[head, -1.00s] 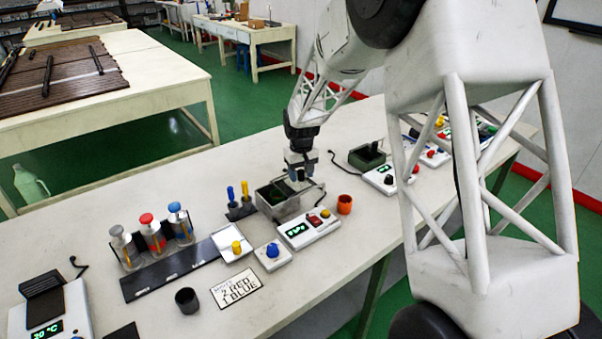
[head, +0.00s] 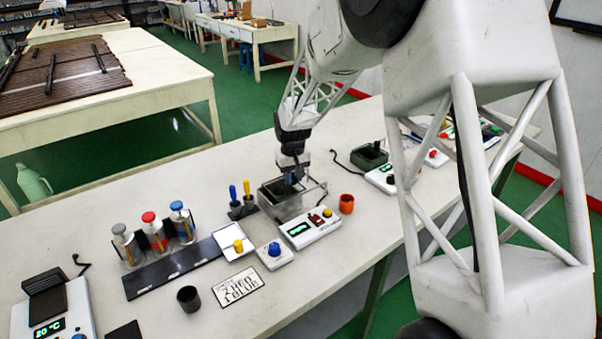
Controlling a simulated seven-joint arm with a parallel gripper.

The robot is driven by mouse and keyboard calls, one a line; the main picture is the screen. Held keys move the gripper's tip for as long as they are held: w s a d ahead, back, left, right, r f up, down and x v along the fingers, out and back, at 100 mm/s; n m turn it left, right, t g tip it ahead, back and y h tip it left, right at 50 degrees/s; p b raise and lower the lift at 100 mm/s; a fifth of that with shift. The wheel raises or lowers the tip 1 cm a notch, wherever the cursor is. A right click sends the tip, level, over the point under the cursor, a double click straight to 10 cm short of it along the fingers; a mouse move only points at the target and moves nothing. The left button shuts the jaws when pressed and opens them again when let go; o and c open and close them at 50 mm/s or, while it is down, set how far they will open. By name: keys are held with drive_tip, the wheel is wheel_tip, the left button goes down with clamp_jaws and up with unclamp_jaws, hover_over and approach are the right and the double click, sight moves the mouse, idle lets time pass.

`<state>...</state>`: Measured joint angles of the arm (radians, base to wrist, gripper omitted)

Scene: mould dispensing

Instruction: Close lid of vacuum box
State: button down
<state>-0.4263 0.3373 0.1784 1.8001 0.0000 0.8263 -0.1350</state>
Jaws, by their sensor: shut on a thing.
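The vacuum box (head: 285,211) is a small grey metal box with a dark inside, standing on the near bench behind a white control unit with a green display. My gripper (head: 291,182) points down at the top of the box, at its right back part. It is shut on what appears to be the lid of the box. The lid's outline is small and partly hidden by the gripper, so I cannot tell its exact angle. Part of the dark inside still shows to the left of the gripper.
The control unit (head: 309,229) stands in front of the box, with an orange cup (head: 346,204) to its right. Blue and yellow-handled tools (head: 241,205) stand to the left. Several capped bottles (head: 154,232) stand further left. A second dark-topped device (head: 369,158) is behind right.

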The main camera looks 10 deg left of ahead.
drive_tip(key=shift+s+a, duration=0.8)
drive_tip(key=shift+a, duration=0.05)
drive_tip(key=c, duration=1)
unclamp_jaws()
drive_tip(key=shift+s+a, duration=0.1)
drive_tip(key=shift+o, duration=0.3)
drive_tip(key=shift+r, duration=0.45)
wheel_tip(320, 180, up, 7)
